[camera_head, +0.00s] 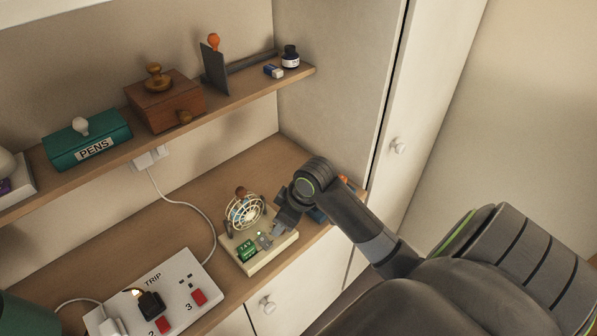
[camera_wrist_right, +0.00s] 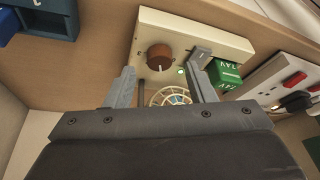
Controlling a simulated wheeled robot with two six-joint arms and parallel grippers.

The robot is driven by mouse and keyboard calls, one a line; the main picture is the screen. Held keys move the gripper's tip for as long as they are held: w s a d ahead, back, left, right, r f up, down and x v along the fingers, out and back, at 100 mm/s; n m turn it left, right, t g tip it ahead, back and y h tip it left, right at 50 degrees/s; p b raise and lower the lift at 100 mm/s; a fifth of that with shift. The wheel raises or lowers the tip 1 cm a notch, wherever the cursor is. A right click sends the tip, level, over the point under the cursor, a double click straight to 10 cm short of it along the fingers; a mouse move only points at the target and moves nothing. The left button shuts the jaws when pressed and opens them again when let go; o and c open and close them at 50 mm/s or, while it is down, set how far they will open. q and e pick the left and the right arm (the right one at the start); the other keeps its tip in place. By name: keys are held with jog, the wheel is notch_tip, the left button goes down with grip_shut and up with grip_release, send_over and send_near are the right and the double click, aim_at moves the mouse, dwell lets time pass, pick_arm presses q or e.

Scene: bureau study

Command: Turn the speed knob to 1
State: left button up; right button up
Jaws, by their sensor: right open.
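The speed knob is a round brown knob (camera_wrist_right: 159,57) on the cream base (camera_wrist_right: 200,40) of a small desk fan, seen in the right wrist view. A small green light glows beside it. My right gripper (camera_wrist_right: 163,82) is open, its fingers spread to either side of the knob's line, with no visible contact. In the head view the fan (camera_head: 246,211) stands on its cream base (camera_head: 262,262) on the desk, and my right gripper (camera_head: 283,217) is at the base's right side, where it hides the knob. The knob's setting cannot be read. My left gripper is out of view.
A green block (camera_wrist_right: 225,76) sits on the base close to one finger. A white power strip (camera_head: 180,282) with red switches lies left of the fan. A shelf (camera_head: 200,113) above holds a pens box (camera_head: 88,141) and a wooden drawer box (camera_head: 166,103). A blue object (camera_wrist_right: 50,17) lies nearby.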

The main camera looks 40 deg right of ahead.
jog(key=v, duration=1.4)
jog(key=shift+s+r+p, duration=0.15)
jog(key=shift+r+p, duration=0.15)
jog(key=shift+r, duration=0.1)
jog(key=shift+d, duration=0.1)
